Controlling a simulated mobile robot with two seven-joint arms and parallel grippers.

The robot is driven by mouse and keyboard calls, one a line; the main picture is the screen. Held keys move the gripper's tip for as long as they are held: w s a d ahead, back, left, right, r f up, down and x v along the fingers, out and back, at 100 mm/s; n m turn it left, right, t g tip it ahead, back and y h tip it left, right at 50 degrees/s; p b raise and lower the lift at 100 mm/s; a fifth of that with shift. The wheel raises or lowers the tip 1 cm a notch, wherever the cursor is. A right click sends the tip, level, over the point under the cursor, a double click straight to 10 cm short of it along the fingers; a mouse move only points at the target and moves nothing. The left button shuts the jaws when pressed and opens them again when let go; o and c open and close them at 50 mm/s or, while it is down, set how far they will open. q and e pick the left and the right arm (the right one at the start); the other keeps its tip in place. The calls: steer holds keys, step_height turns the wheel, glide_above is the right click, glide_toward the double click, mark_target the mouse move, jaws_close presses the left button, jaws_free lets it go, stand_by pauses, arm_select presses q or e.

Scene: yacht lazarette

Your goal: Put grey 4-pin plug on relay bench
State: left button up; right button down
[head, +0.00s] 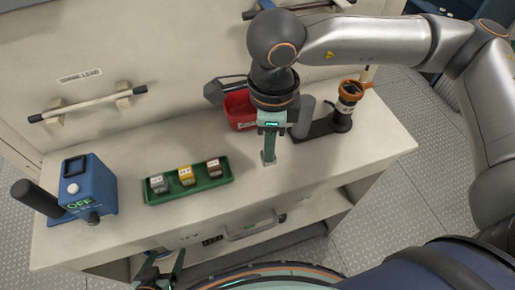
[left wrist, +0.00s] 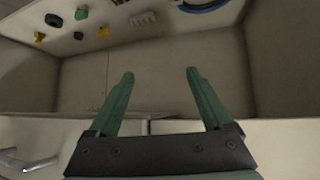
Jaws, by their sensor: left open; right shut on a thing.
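My right gripper (head: 269,158) points down over the pale bench top (head: 330,160), right of the green tray. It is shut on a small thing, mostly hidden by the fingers. It is probably the grey 4-pin plug, but I cannot make out its pins or whether it touches the bench. My left gripper (head: 163,270) is low at the bench's front edge. In the left wrist view its two green fingers (left wrist: 160,85) are apart with nothing between them, over a pale open compartment (left wrist: 155,65).
On the bench stand a blue box marked OFF (head: 88,190), a green tray (head: 190,194) with three small blocks, a red bin (head: 240,112) and a black stand with an orange-topped part (head: 345,108). Several small coloured parts (left wrist: 82,13) lie beyond the compartment. The front has a handle (head: 250,228).

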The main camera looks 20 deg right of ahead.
steer(key=w+f, duration=0.1)
steer(key=w+a+f, duration=0.1)
steer(key=shift+a+f, duration=0.1)
steer(key=shift+f, duration=0.2)
steer(key=shift+w+f, duration=0.15)
steer(key=shift+f, duration=1.65)
steer(key=shift+f, duration=0.2)
steer(key=c, duration=0.8)
jaws_free()
steer(key=shift+o, duration=0.2)
steer(key=shift+r, duration=0.15)
steer(key=shift+r+p, duration=0.25)
steer(key=shift+p, duration=0.15)
step_height(320, 180, up, 12)
steer(key=b, duration=0.1)
steer(key=shift+f, duration=0.15)
